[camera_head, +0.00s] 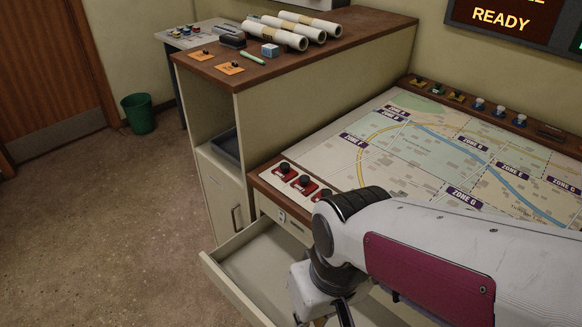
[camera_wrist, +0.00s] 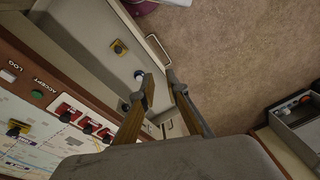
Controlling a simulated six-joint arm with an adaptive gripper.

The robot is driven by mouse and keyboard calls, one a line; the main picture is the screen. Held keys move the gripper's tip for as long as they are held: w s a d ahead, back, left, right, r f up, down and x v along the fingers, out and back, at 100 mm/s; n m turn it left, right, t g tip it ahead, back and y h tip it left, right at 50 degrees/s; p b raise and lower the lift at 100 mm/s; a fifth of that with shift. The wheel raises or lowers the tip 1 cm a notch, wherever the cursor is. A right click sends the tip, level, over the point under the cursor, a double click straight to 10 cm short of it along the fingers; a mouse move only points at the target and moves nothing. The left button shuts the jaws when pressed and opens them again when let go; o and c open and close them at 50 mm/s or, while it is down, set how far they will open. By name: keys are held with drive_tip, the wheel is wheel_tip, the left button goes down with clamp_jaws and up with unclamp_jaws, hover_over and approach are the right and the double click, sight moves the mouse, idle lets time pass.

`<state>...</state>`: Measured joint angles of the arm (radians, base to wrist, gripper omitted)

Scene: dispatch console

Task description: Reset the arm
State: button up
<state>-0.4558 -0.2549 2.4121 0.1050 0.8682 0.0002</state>
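My gripper (camera_wrist: 164,84) shows in the wrist view, with two brownish fingers with dark tips. A gap is visible between the tips and nothing is held in it. The fingers hang over an open drawer (camera_wrist: 157,47) of the console. In the head view my white arm with a maroon panel reaches in from the right, across the front of the map desk. Its wrist is bent down over the same pulled-out drawer (camera_head: 232,277). The gripper is mostly cut off at the bottom there.
A small yellow-based piece (camera_wrist: 118,47) and a blue piece (camera_wrist: 139,74) lie in the drawer. Red switches (camera_head: 303,184) line the edge of the map desk (camera_head: 410,185). A taller cabinet (camera_head: 320,85) carries rolled papers (camera_head: 278,39).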

drive_tip(key=d+r+m+t, duration=0.2)
drive_tip(key=d+r, duration=0.2)
drive_tip(key=d, duration=0.3)
drive_tip(key=s+d+r+m+t+h, duration=0.1)
drive_tip(key=d+r+m+t, duration=0.1)
drive_tip(key=d+r, duration=0.2)
drive_tip(key=shift+d+r+t, duration=0.25)
drive_tip(key=shift+d+t, duration=0.15)
drive_tip(key=shift+d, duration=1)
